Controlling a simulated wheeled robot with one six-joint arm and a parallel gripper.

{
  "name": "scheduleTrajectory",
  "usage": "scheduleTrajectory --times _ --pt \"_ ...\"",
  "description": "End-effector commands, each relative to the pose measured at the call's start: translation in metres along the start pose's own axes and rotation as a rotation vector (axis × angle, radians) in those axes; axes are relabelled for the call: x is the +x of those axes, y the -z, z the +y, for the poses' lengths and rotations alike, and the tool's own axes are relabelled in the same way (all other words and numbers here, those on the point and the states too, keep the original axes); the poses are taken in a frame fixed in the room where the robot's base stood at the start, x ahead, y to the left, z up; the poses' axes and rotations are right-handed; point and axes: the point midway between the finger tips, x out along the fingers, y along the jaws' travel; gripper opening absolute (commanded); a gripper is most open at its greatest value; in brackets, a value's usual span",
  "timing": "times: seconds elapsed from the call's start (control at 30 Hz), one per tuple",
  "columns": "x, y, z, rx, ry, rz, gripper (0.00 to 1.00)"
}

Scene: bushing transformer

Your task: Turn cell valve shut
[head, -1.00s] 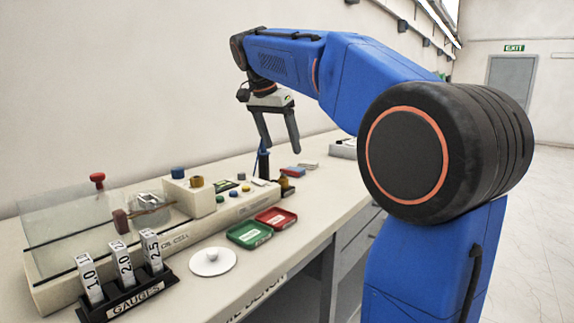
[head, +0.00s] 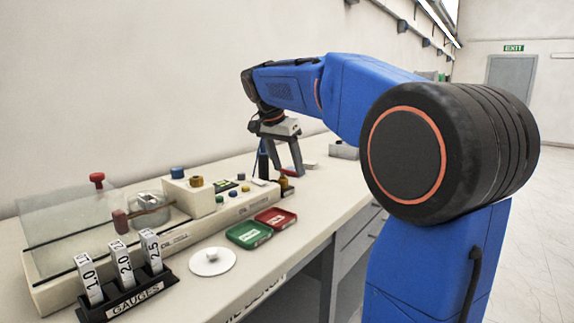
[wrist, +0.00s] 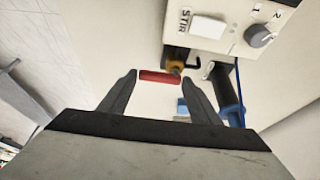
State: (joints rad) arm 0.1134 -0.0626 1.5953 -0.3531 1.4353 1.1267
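A red bar (wrist: 160,77) lies crosswise beside a brass-coloured fitting (wrist: 175,65) with a black pipe in the wrist view; it looks like the cell valve's handle. The brass fitting also shows at the far end of the test unit (head: 284,183) in the head view, partly hidden by a finger. My gripper (head: 287,174) points down over that end of the unit. In the wrist view my gripper (wrist: 160,75) is open, with the red bar seen between its fingertips. I cannot tell whether the fingers touch it or are still above it.
The unit's panel with a STIR button (wrist: 208,27) and a grey knob (wrist: 260,36) is beside the fitting. Green (head: 248,235) and red (head: 275,218) trays and a gauge rack (head: 125,293) stand nearer on the bench.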

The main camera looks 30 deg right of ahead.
Motion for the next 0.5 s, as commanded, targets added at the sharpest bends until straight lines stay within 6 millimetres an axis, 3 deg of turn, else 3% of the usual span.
scheduleTrajectory --times 0.03,0.1,0.5 --pt "-0.0001 0.0 0.0 0.0 0.0 0.0 0.45" --pt "-0.0001 0.0 0.0 0.0 0.0 0.0 0.32" --pt "-0.0001 0.002 0.0014 -0.056 0.025 0.001 0.32"
